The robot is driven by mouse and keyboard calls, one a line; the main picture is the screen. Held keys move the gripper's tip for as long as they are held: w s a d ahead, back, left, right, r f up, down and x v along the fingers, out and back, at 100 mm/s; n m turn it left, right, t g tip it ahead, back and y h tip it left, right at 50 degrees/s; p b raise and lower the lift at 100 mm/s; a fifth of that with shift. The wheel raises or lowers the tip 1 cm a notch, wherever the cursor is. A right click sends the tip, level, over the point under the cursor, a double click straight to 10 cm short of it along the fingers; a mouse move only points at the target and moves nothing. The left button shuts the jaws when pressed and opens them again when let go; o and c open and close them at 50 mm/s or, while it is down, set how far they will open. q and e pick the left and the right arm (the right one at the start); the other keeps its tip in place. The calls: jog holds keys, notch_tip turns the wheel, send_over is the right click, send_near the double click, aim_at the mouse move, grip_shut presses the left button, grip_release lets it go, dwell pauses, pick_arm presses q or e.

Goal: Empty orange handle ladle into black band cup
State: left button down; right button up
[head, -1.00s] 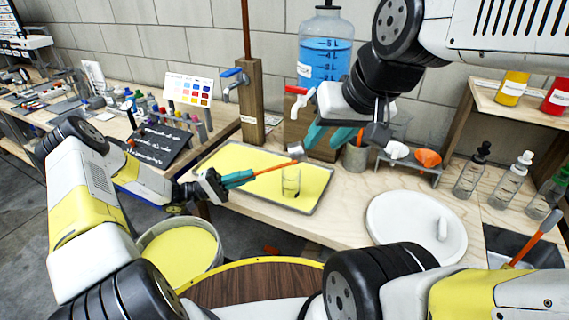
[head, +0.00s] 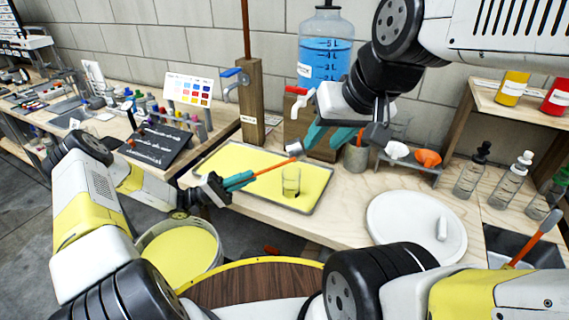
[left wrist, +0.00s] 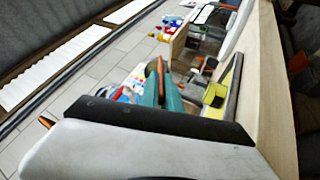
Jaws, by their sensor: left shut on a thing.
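My left gripper (head: 240,181) is shut on the orange handle of the ladle (head: 272,167). The ladle's small grey bowl (head: 294,148) is held up above and behind a clear cup (head: 291,182). The cup stands upright on a yellow tray; a dark mark shows near its base, but I cannot make out a full black band. I cannot see what is in the bowl. In the left wrist view the orange handle (left wrist: 160,68) shows between the teal fingers. My right gripper (head: 333,135) has its teal fingers spread, open and empty, at the back of the table.
The yellow tray (head: 240,158) has a grey rim. Behind it stand a blue water jug (head: 325,50) and taps on wooden posts. A round white board (head: 400,222) and several bottles are at right. A yellow-filled bucket (head: 180,252) is below at left.

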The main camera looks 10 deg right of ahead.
pick_arm(q)
jog(key=shift+d+r+h, duration=0.15)
jog(key=shift+r+h, duration=0.3)
jog(key=shift+r, duration=0.15)
jog(key=shift+d+r+h, duration=0.15)
jog(key=shift+r+h, duration=0.3)
jog(key=shift+r, duration=0.1)
dwell(0.4)
jog(key=shift+d+r+h, duration=0.45)
jog(key=shift+r+h, duration=0.05)
jog(key=shift+h, duration=0.4)
dwell(0.6)
dwell(0.9)
